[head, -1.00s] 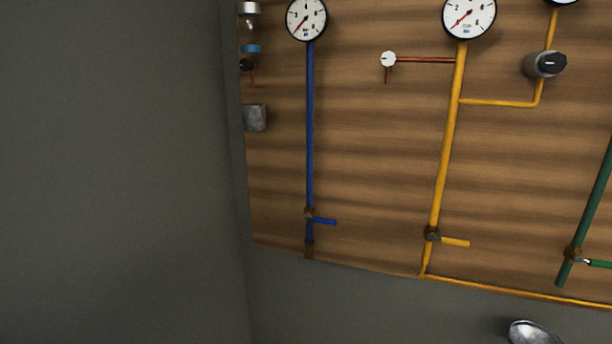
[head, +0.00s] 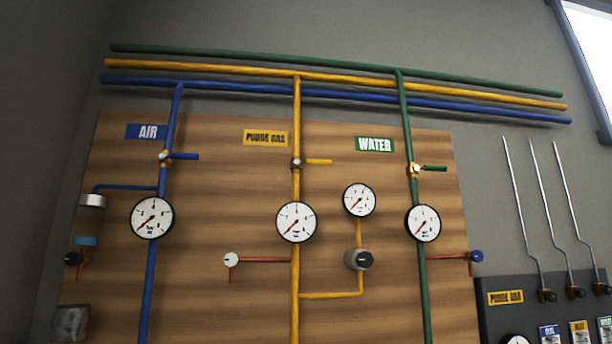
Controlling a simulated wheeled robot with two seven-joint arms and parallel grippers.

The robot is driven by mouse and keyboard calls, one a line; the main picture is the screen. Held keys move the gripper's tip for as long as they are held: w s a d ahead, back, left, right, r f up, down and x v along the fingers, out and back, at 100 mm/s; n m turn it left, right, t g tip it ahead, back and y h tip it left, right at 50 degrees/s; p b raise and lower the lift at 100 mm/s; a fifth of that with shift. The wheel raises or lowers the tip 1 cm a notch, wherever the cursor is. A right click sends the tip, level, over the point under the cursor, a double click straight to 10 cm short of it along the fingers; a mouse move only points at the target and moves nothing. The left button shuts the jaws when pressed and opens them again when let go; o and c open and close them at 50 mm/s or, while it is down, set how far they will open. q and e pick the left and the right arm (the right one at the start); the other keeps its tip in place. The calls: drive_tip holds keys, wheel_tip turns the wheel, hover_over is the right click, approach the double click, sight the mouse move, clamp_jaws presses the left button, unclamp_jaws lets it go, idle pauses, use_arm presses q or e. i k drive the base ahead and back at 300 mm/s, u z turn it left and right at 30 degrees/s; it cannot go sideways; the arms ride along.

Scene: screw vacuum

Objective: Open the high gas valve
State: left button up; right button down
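The yellow gas pipe (head: 296,120) runs down the wooden board under a yellow "PURGE GAS" label (head: 265,138). The high gas valve (head: 297,163) sits on this pipe above the gauge, with its yellow handle (head: 319,162) sticking out level to the right, across the pipe. A round white gauge (head: 296,222) is on the pipe below the valve. Neither of my grippers shows in the head view.
The blue air pipe with its valve handle (head: 184,156) is to the left. The green water pipe with its valve handle (head: 434,168) is to the right. A grey knob (head: 358,259) and a smaller gauge (head: 360,200) sit on a yellow side branch. A dark panel (head: 492,318) stands at lower right.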

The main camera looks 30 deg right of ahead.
sight(320, 163)
drive_tip(key=u, duration=2.35)
drive_tip(key=k, duration=0.7)
drive_tip(key=z, duration=1.75)
